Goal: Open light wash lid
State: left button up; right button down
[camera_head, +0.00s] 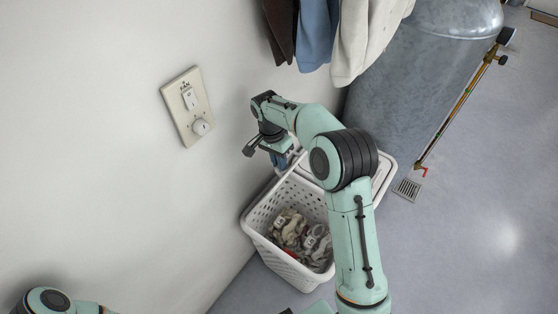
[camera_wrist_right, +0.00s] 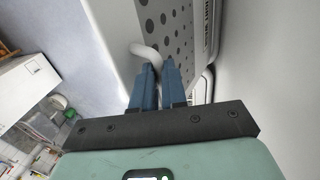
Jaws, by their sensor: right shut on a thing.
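A white lidded basket stands against the wall, its pale lid (camera_head: 310,172) partly hidden behind my right arm in the head view. In the right wrist view a perforated white panel (camera_wrist_right: 180,25) with dark, unreadable lettering is close up, and a curved white handle (camera_wrist_right: 147,52) stands out from it. My right gripper (camera_head: 281,161) is at the wall-side edge of the lid. Its blue fingers (camera_wrist_right: 160,66) are close together, shut on the handle. My left gripper is out of view; only part of my left arm shows at the bottom left.
Hanging clothes (camera_head: 320,30) and a grey metal tank (camera_head: 420,75) are behind. A fan switch plate (camera_head: 187,107) is on the wall. Floor at right is clear around a drain (camera_head: 407,189).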

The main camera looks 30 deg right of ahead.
jog(key=shift+s+a+f, duration=0.1)
jog(key=shift+a+f, duration=0.05)
jog(key=shift+f, duration=0.2)
jog(key=c, duration=1.4)
grip_release()
jog(key=shift+o, duration=1.2)
jog(key=shift+w, duration=0.25)
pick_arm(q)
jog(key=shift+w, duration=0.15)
pick_arm(e)
jog(key=shift+r, duration=0.2)
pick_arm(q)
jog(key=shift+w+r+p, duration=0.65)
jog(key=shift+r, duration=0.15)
pick_arm(e)
notch_tip(320, 180, up, 7)
jog(key=w, duration=0.1)
jog(key=shift+w+a, duration=0.15)
jog(key=shift+a, duration=0.05)
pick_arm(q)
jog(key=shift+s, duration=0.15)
